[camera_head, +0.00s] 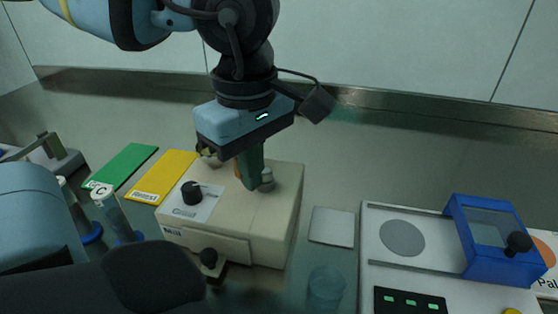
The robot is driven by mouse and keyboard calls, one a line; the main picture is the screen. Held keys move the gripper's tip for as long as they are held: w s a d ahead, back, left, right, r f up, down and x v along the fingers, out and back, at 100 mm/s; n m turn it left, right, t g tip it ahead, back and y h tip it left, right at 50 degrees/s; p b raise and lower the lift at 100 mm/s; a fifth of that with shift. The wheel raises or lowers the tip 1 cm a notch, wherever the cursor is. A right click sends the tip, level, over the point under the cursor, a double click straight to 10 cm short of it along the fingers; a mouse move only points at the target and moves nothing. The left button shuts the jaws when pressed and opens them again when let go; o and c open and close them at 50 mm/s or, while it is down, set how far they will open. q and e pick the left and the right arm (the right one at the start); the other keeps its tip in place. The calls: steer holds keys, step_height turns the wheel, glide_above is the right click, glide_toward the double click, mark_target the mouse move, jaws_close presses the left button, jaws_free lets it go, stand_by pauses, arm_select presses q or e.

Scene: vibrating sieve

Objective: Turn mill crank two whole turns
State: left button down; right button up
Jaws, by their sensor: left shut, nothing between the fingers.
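The mill (275,215) is a cream box with a black dial (192,192) on its sloped panel and a small drawer with a black knob (208,257) at its front. My left gripper (252,180) comes down from above, its shut fingers over the top of the mill. Beside the fingertips stands a small greyish post (267,179) on the mill's top. The crank is largely hidden behind the gripper, and I cannot tell whether the fingers touch it. My right gripper is not in view.
Green (125,166) and yellow (163,177) mats lie left of the mill. A labelled tube (112,212) stands in front of them. A grey plate (332,227) and a clear cup (325,287) lie right, before the sieve machine (385,274) with its blue frame (462,240). The table behind is clear.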

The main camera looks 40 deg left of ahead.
arm_select(q)
steer(key=shift+s+a, duration=0.15)
steer(key=shift+a, duration=1.1)
steer(key=shift+w+a, duration=0.3)
steer(key=shift+w, duration=0.3)
steer(key=shift+w+a, duration=0.35)
steer(key=shift+w, duration=0.3)
steer(key=shift+w+a, duration=0.3)
steer(key=shift+w, duration=0.3)
steer(key=shift+w+d+b, duration=0.8)
steer(key=shift+w+d, duration=0.6)
steer(key=shift+w, duration=0.15)
steer(key=shift+d, duration=0.1)
